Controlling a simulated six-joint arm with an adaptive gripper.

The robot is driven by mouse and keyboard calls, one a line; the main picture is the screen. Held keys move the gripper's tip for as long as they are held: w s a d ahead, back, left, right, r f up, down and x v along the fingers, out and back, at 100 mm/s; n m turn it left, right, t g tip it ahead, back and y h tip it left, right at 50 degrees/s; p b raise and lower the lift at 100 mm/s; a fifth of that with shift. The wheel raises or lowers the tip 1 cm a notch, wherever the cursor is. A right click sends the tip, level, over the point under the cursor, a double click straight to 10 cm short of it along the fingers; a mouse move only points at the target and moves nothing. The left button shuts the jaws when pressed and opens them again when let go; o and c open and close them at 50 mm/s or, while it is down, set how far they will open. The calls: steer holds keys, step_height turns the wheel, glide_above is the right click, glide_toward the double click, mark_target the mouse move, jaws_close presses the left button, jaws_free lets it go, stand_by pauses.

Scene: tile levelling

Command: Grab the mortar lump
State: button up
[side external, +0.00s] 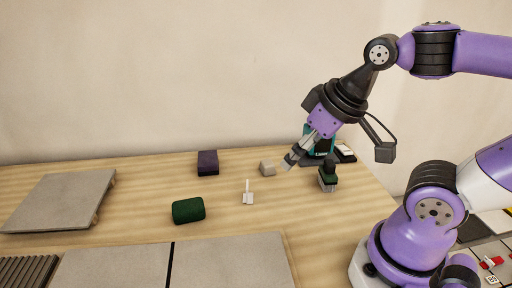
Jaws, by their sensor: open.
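The mortar lump appears to be the small light grey block (267,168) on the wooden table, right of centre. My gripper (297,155) hangs just to the right of the grey lump and above the table, tilted down and to the left. It is open and not touching the lump, with a visible gap between them. One grey fingertip shows clearly; the other finger is hard to make out against the dark and teal things behind it.
A dark purple block (208,163), a green cylinder (188,210) and a white levelling clip (248,194) lie left of my gripper. A dark green-handled brush (328,178) stands close below it. Grey tiles (65,200) lie left and in front (230,262).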

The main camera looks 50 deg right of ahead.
steer(key=m+g, duration=0.7)
glide_above(268, 162)
step_height(268, 162, down, 6)
steer(key=shift+y, duration=0.4)
steer(key=f, duration=0.3)
steer(key=d+f, duration=0.1)
steer(key=f, duration=0.1)
steer(key=shift+w, duration=0.1)
steer(key=shift+a+f, duration=0.2)
steer(key=shift+f, duration=0.75)
steer(key=shift+a+f, duration=0.15)
steer(key=shift+f, duration=0.75)
steer(key=shift+a+f, duration=0.2)
steer(key=shift+f, duration=0.75)
jaws_close()
